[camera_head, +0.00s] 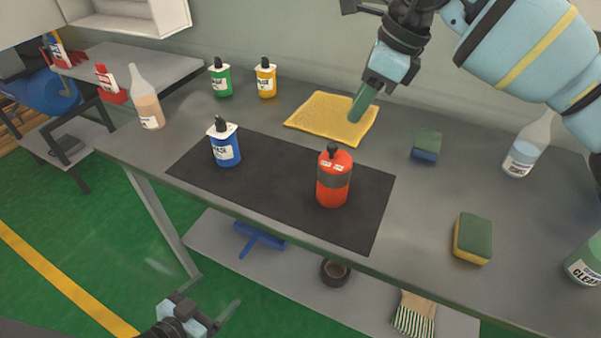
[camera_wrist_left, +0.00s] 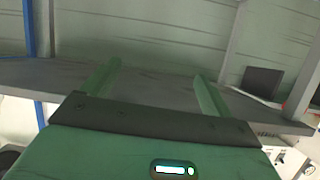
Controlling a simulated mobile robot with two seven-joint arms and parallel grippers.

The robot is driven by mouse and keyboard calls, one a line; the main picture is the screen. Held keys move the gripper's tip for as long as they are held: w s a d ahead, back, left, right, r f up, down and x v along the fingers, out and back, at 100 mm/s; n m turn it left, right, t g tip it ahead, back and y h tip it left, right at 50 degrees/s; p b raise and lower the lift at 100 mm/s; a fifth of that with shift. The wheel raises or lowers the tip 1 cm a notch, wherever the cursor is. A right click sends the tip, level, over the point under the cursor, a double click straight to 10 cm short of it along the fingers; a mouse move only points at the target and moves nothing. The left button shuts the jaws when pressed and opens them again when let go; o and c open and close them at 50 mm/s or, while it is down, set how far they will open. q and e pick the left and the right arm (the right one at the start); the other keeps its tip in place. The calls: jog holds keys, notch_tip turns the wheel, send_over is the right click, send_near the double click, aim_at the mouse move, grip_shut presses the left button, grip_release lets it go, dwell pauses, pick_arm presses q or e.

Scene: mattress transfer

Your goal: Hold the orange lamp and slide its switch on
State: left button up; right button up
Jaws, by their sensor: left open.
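An orange-red canister (camera_head: 333,178) stands upright on the black mat (camera_head: 285,185), with a dark band, small pale labels and a black top. Nothing else in view looks like an orange lamp, and I cannot make out a switch on it. My left gripper (camera_head: 207,300) is low at the bottom of the head view, before the table's front edge, away from the canister. In the left wrist view its two green fingers (camera_wrist_left: 157,78) are apart with nothing between them. My right gripper (camera_head: 363,102) hangs over the yellow cloth, behind the canister; its fingers overlap, hiding their opening.
A blue bottle (camera_head: 225,144) stands on the mat, left of the canister. A yellow cloth (camera_head: 318,112), green bottle (camera_head: 221,80) and yellow bottle (camera_head: 265,80) are behind. Sponges (camera_head: 472,238) (camera_head: 426,145) and a clear bottle (camera_head: 526,150) are right. A lower shelf (camera_head: 300,275) holds several things.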

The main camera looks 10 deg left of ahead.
pick_arm(q)
jog(key=w+a+r+m+t+h, duration=0.1)
jog(key=w+a+r+m+h, duration=0.2)
jog(key=w+r, duration=0.65)
jog(key=w+r+m+t+h, duration=0.25)
jog(key=w+r+m, duration=0.3)
jog(key=r, duration=0.75)
jog(key=m+g+h, duration=0.4)
jog(key=m+g, duration=0.8)
jog(key=m, duration=2.2)
send_near(333, 183)
jog(key=w, duration=0.1)
jog(key=w+d+f, duration=0.2)
jog(key=shift+w+f, duration=0.15)
jog(key=shift+w, duration=0.1)
jog(key=m, duration=0.1)
jog(key=m+y, duration=0.1)
jog(key=f+m, duration=0.1)
jog(key=shift+w+d+f+m+g+y, duration=0.1)
jog(key=shift+w+d+m+g+y, duration=0.15)
jog(key=shift+w+m, duration=0.1)
jog(key=shift+x, duration=3.8)
